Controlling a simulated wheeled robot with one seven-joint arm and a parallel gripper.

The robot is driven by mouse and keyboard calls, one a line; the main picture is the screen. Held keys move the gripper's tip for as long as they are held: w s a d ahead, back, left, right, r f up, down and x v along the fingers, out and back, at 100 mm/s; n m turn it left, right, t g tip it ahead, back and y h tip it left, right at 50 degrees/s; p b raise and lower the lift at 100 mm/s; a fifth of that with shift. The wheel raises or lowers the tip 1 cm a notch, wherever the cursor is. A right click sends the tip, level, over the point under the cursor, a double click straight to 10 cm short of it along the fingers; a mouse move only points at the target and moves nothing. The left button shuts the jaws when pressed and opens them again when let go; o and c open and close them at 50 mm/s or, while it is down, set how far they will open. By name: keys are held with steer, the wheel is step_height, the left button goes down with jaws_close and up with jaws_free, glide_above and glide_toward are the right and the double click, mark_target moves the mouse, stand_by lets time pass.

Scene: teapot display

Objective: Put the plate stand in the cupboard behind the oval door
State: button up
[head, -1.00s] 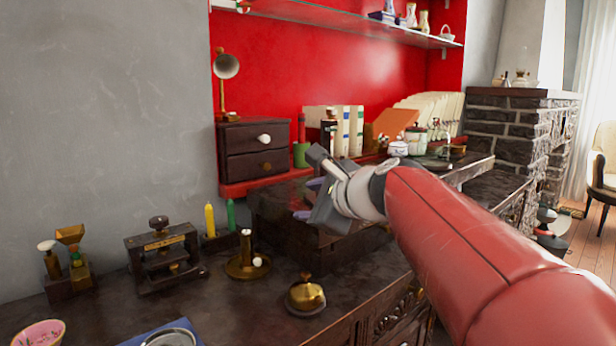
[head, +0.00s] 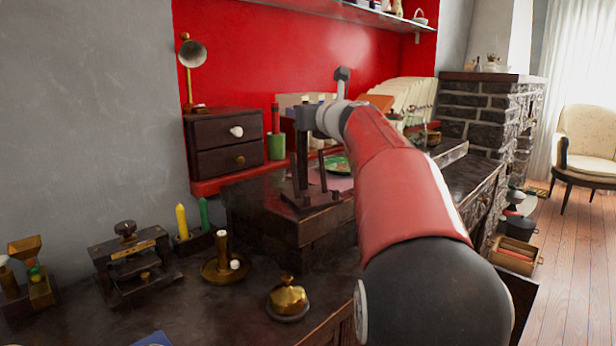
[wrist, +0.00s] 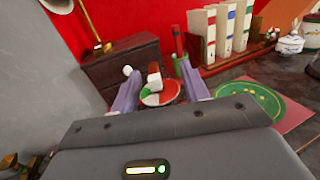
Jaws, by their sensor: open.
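A dark stand with a flat base and upright posts (head: 318,198), which looks like the plate stand, is on the raised dark box in the head view. My gripper (head: 306,122) is at the top of its posts, partly hidden by my red arm; I cannot tell whether they touch. In the wrist view my gripper (wrist: 160,88) has its two purple fingers apart. A red, white and green disc (wrist: 163,91) shows between and beyond them. The stand is not clearly visible there. I cannot make out an oval door.
A green plate (head: 337,163) lies on a pink cloth right of the stand. A two-drawer chest (head: 215,160) is behind, with a lamp (head: 193,60) on top. A brass bell (head: 287,298), candlestick (head: 224,262) and small press (head: 133,262) occupy the lower surface.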

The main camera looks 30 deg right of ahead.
steer(key=shift+w, duration=0.1)
jaws_close()
steer(key=shift+r, duration=0.1)
stand_by(0.4)
